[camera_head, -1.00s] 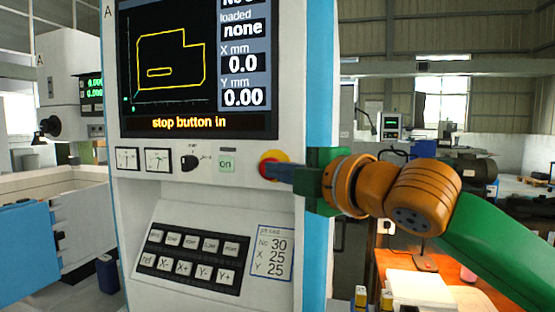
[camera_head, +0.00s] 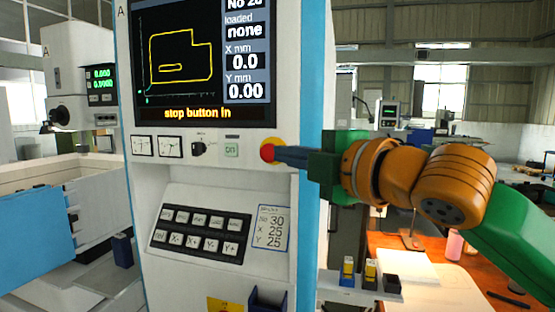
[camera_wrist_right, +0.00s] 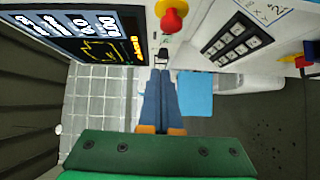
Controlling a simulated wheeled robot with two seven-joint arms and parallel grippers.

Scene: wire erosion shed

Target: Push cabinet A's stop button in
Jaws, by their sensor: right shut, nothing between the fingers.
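Cabinet A (camera_head: 214,178) is a white and blue control cabinet marked A, in the middle of the head view. Its stop button (camera_head: 267,152) is a red knob on a yellow base, at the right end of the control row. It also shows at the top of the right wrist view (camera_wrist_right: 171,18). The screen (camera_head: 200,60) reads "stop button in". My right gripper (camera_head: 276,153) is shut and empty, its tips beside the button's right edge in the head view. In the wrist view the fingertips (camera_wrist_right: 160,72) show apart from the button. My left gripper is out of view.
A green ON button (camera_head: 232,150), a small black knob (camera_head: 198,149) and two gauges are left of the stop button. A keypad (camera_head: 200,232) sits below. An orange bench (camera_head: 440,255) with paper stands at the right.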

